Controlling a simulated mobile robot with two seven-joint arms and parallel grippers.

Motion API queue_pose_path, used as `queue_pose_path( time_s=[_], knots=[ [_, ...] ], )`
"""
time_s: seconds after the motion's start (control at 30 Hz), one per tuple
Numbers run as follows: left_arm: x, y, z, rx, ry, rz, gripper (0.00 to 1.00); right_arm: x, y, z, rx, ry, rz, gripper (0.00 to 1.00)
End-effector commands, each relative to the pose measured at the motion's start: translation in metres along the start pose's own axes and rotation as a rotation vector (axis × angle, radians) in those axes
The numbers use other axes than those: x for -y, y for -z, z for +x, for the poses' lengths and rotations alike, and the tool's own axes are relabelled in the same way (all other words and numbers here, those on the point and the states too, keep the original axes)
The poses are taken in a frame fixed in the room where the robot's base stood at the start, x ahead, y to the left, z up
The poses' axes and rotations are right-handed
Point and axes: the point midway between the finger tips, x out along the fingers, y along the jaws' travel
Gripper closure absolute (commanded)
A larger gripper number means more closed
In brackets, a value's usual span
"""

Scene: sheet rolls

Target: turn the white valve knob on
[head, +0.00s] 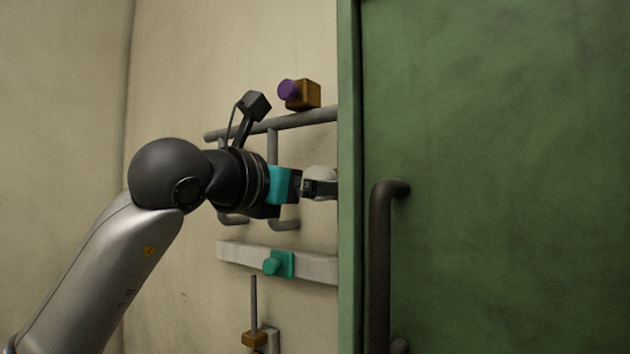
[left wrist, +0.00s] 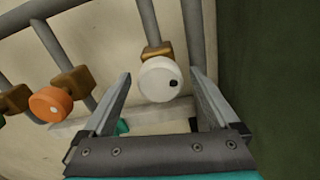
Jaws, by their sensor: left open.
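The white valve knob (left wrist: 158,80) shows in the left wrist view as a round disc with a small dark mark near its right edge. It sits on a brown block (left wrist: 157,50) on a grey pipe. My left gripper (left wrist: 160,85) is open, with one finger on each side of the knob. I cannot tell whether either finger touches it. In the head view the white knob (head: 319,174) is partly hidden behind my left gripper (head: 325,188). My right gripper is not in view.
An orange knob (left wrist: 50,104) sits left of the white one. A green panel (head: 500,150) with a dark handle (head: 380,260) stands close on the right.

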Motion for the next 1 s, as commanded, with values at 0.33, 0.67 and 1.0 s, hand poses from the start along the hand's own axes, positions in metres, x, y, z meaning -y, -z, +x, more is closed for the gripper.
queue_pose_path(
  time_s=[0.33,0.67,1.0],
  knots=[
    [0.0,0.0001,-0.0003,-0.001,0.0,-0.001,0.38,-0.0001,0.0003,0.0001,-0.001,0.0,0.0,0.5],
    [-0.0001,-0.0001,-0.0005,0.0,0.0,-0.001,0.76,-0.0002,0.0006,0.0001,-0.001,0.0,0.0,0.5],
    [0.0,0.0001,-0.0006,0.0,0.0,-0.012,0.91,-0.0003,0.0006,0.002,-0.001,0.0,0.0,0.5]
  ],
)
